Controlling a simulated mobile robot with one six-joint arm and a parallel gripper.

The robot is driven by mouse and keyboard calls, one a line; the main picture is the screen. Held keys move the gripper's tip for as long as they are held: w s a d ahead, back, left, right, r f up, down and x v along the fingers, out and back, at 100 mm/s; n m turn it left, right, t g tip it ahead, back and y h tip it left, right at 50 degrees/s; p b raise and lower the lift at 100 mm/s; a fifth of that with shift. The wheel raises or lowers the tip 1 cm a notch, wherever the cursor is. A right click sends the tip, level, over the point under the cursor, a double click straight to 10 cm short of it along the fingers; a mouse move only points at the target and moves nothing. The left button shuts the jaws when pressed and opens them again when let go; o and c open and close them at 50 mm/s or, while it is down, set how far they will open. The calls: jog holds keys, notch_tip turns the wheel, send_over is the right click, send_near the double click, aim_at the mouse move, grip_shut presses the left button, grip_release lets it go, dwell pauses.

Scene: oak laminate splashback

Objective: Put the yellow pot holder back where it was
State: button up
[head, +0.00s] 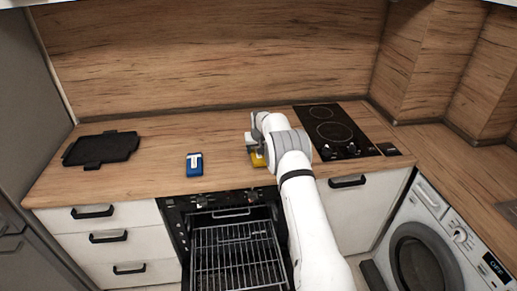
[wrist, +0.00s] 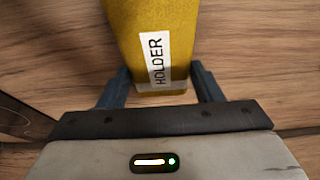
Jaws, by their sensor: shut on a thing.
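The yellow pot holder (wrist: 182,35) has a white label reading "HOLDER" and fills the upper middle of the wrist view. My gripper (wrist: 163,82) is shut on it, with one dark finger on each side. In the head view, a small part of the yellow pot holder (head: 258,159) shows beside my gripper (head: 256,146), over the wooden counter between the blue item and the cooktop. My arm hides most of it there. I cannot tell whether it touches the counter.
A blue item with a white mark (head: 194,164) lies on the counter (head: 222,128) to the left. A black tray (head: 101,149) is at the far left, a black cooktop (head: 333,130) to the right. The oven (head: 235,255) below stands open with a rack showing. Counter around the blue item is clear.

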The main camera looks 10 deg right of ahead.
jog(key=shift+f, duration=0.3)
jog(key=shift+f, duration=0.1)
jog(key=o, duration=1)
